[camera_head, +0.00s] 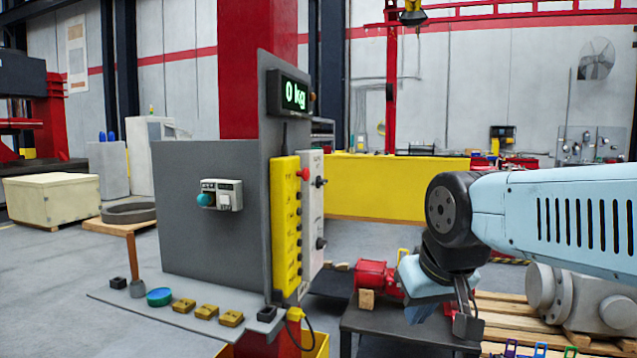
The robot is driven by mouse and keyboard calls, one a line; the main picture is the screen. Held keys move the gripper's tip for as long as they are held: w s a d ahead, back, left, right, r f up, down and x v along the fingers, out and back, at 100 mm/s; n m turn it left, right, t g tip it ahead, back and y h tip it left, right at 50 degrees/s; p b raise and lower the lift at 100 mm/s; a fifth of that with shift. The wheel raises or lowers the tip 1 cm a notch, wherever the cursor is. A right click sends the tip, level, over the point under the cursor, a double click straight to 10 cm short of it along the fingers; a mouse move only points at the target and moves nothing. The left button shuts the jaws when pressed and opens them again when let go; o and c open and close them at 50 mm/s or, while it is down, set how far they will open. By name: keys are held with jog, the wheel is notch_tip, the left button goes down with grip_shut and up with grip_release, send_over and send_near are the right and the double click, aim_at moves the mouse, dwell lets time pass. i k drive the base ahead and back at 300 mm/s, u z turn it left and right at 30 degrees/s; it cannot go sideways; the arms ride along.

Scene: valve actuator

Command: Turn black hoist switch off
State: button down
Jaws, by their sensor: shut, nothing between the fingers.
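A narrow white control panel (312,215) stands edge-on at the right of the grey board. It carries a black switch knob (320,182) near its top and another black knob (321,243) lower down. I cannot read its labels or tell which knob is the hoist switch, nor how either is set. A yellow hoist pendant (286,230) with several black buttons and a red button (304,174) is beside it. My gripper (466,322) points down at the right, shut and empty, well apart from the panel, over or near a dark table.
The dark table (385,322) holds a red valve actuator (373,276). The grey board's shelf (135,301) carries a hammer (135,262), a teal round lid (159,297) and several brass blocks. A display (291,95) reads 0 kg. Open space lies between panel and arm.

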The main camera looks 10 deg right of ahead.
aim_at(320, 182)
jog(key=z, duration=0.05)
jog(key=i, duration=0.1)
jog(key=u, duration=0.05)
jog(key=k, duration=0.5)
jog(key=z, duration=0.5)
jog(key=i, duration=1.3)
jog(key=u, duration=0.75)
